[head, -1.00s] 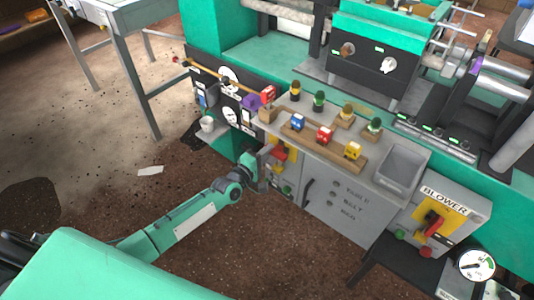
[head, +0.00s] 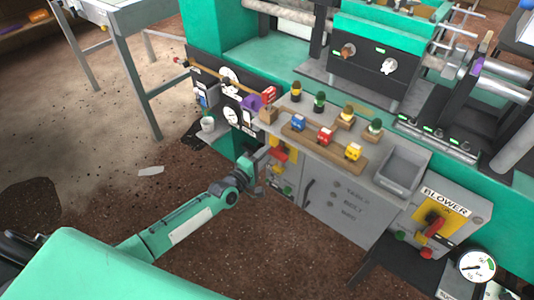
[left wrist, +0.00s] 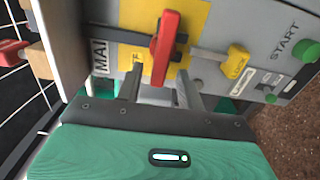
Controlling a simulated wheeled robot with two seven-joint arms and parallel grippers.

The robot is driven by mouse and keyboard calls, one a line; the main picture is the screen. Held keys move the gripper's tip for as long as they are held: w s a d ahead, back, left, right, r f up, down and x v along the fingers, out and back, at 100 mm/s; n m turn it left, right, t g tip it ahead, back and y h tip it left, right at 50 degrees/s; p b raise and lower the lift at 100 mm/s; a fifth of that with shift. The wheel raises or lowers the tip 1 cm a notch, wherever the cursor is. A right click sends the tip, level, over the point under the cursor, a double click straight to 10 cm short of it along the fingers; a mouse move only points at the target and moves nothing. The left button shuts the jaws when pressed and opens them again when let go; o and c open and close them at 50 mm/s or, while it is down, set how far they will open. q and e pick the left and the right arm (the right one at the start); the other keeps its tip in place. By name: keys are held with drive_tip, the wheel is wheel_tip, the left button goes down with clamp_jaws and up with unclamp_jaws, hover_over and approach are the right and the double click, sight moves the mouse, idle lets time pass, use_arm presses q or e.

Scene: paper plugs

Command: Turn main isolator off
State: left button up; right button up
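The main isolator has a red handle (left wrist: 166,42) on a yellow plate (left wrist: 198,18), beside a partly hidden label reading "MAI". The handle stands nearly upright in the left wrist view, and a partly covered "F" shows left of it. My left gripper (left wrist: 158,88) is open, its two fingers apart on either side of the handle's lower end. I cannot tell whether either finger touches it. In the head view the isolator's yellow and red parts (head: 280,152) show just right of my left gripper (head: 264,166). My right gripper is not in view.
A yellow tag (left wrist: 236,61) on a grey bar sits right of the handle, with a green START button (left wrist: 306,50) beyond. The blower box (head: 444,215) has a similar red handle on yellow. A wooden rack (head: 330,146) holds coloured blocks. Floor is open in front.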

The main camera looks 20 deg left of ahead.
use_arm(q)
drive_tip(key=v, duration=1.2)
drive_tip(key=shift+s, duration=0.15)
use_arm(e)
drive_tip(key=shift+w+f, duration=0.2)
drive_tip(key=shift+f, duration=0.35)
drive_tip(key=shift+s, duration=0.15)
